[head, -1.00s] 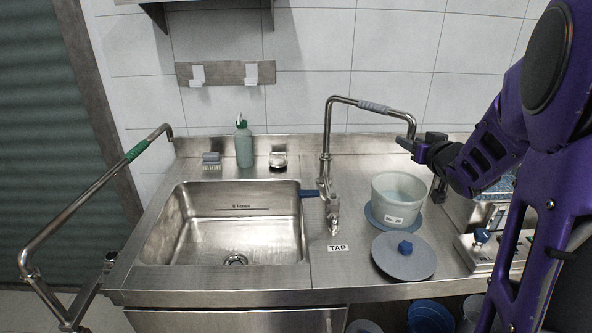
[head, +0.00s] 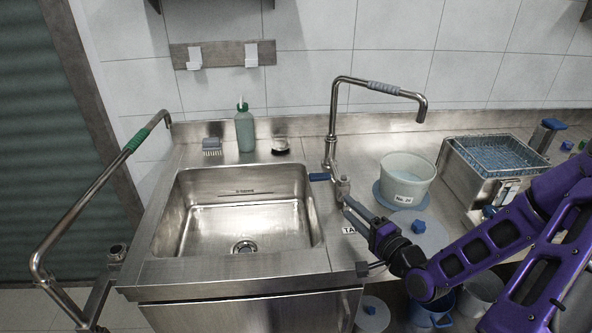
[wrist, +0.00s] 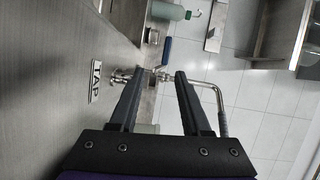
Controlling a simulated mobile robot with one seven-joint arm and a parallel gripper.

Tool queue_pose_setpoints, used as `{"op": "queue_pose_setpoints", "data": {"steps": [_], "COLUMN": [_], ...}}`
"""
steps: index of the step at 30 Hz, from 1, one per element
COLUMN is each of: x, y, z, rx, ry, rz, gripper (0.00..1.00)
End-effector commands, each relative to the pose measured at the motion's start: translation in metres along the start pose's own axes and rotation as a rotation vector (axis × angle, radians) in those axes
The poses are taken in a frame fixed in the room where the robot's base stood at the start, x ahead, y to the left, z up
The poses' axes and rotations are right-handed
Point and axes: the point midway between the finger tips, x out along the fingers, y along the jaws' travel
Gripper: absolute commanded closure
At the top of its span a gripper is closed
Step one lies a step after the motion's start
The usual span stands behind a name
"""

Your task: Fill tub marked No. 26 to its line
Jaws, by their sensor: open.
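The pale tub (head: 405,184), its label seeming to read No. 26, stands upright on a round blue mat (head: 378,194) right of the tap. Its inside looks pale; I cannot tell the water level. The tap's spout (head: 421,112) ends above the tub's area. The tap's blue lever (head: 319,177) points left towards the sink; it also shows in the wrist view (wrist: 167,50). My gripper (head: 347,204) is open and empty, just in front of the tap's base. In the wrist view, the tap body (wrist: 160,75) lies beyond and between my fingertips (wrist: 156,77).
The sink (head: 240,215) is left of the tap. A grey lid with a blue knob (head: 418,227) lies partly behind my arm. A steel unit with a blue basket (head: 500,153) stands right of the tub. A green-banded rail (head: 137,139) stands at left.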

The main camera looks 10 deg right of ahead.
Motion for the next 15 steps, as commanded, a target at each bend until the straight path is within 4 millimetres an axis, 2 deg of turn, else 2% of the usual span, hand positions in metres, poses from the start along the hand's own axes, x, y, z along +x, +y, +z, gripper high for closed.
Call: {"op": "queue_pose_setpoints", "data": {"steps": [4, 8, 15], "x": [-0.001, 0.009, 0.054], "y": [-0.004, -0.006, -0.009], "z": [-0.002, -0.001, -0.001], "rx": [0.071, 0.077, 0.074], "ry": [0.012, 0.009, 0.006], "rz": [-0.058, -0.067, -0.066], "gripper": [0.53, 0.53, 0.53]}}
